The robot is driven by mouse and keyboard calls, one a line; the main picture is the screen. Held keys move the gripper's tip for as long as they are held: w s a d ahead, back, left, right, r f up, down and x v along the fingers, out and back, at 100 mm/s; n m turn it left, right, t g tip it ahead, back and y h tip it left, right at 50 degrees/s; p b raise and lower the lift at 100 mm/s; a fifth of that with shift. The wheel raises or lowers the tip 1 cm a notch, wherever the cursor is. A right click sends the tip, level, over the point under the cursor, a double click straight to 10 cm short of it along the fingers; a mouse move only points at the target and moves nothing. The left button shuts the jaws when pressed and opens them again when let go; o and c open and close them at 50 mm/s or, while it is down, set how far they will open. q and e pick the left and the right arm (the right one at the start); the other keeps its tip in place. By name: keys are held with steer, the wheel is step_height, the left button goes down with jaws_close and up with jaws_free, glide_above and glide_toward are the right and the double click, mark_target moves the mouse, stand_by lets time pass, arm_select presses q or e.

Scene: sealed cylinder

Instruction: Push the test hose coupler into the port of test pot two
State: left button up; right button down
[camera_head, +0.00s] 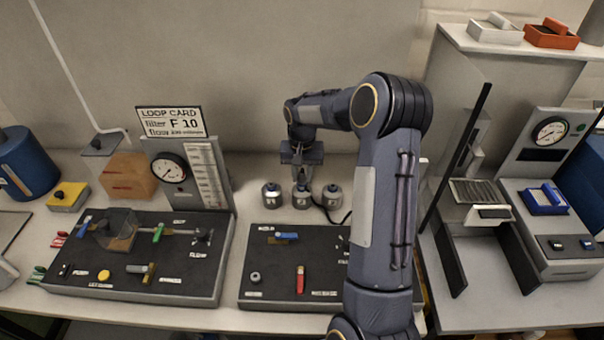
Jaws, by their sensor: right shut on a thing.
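Three small grey test pots stand in a row on the bench behind the dark tool board: a left pot (271,195), a middle pot (301,198) and a right pot (333,197). The middle one appears to be test pot two; any numbers are too small to read. My right gripper (302,172) points down directly over the middle pot, shut on the test hose coupler. The coupler is mostly hidden by the gripper, and I cannot tell whether it touches the port. A black hose (323,209) curves around the pots. My left gripper is out of view.
The dark tool board (272,262) lies in front of the pots, partly behind my right arm. A panel with a gauge (170,168) and loop card (171,121) stands left. A grey machine (555,230) stands right.

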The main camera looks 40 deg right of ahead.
steer(key=c, duration=1.1)
jaws_free()
step_height(320, 180, up, 3)
steer(key=shift+p, duration=1.1)
steer(key=shift+r, duration=2.35)
steer(key=shift+f, duration=0.1)
